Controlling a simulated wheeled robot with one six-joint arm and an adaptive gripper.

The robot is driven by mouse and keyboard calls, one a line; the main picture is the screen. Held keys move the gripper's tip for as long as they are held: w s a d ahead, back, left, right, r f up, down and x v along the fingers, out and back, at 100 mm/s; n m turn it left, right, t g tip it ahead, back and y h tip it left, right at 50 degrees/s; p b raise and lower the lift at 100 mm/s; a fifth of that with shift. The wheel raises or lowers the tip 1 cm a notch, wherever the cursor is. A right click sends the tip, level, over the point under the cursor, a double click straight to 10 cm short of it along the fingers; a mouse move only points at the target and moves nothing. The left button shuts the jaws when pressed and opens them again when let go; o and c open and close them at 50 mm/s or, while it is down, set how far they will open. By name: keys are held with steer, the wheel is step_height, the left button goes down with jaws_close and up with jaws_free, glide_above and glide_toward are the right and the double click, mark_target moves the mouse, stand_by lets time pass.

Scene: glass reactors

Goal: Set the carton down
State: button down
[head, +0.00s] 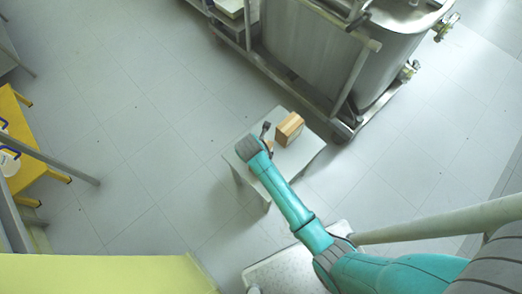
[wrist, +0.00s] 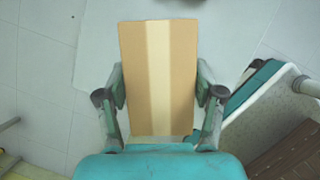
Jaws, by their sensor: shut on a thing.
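The carton (head: 289,128) is a brown box with a paler strip along it. In the wrist view the carton (wrist: 158,75) fills the space between the two fingers of my gripper (wrist: 160,100), which is shut on it. In the head view my gripper (head: 267,136) is at the left of the carton, over a small grey table (head: 306,152). My wrist hides part of the fingers. I cannot tell whether the carton's underside touches the tabletop.
A large steel vessel (head: 315,50) on a wheeled frame stands just behind the table. A yellow stand (head: 35,160) is at the far left. The floor (head: 140,150) between them is clear.

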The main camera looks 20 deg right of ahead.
steer(key=shift+f, duration=0.15)
steer(key=shift+c, duration=0.8)
jaws_free()
steer(key=v, duration=1.2)
steer(key=s+d+f+m+t+y, duration=0.1)
steer(key=s+m+t, duration=0.2)
steer(key=s+m, duration=0.4)
steer(key=s+d+m+t+y, duration=0.2)
steer(key=s+m, duration=0.2)
steer(key=s, duration=0.6)
steer(key=s+r+m+t, duration=0.3)
steer(key=s+r+m, duration=0.4)
steer(key=r, duration=0.3)
steer(key=s+r+m+t, duration=0.4)
steer(key=s+r+m, duration=0.4)
steer(key=r, duration=0.3)
steer(key=shift+d, duration=0.3)
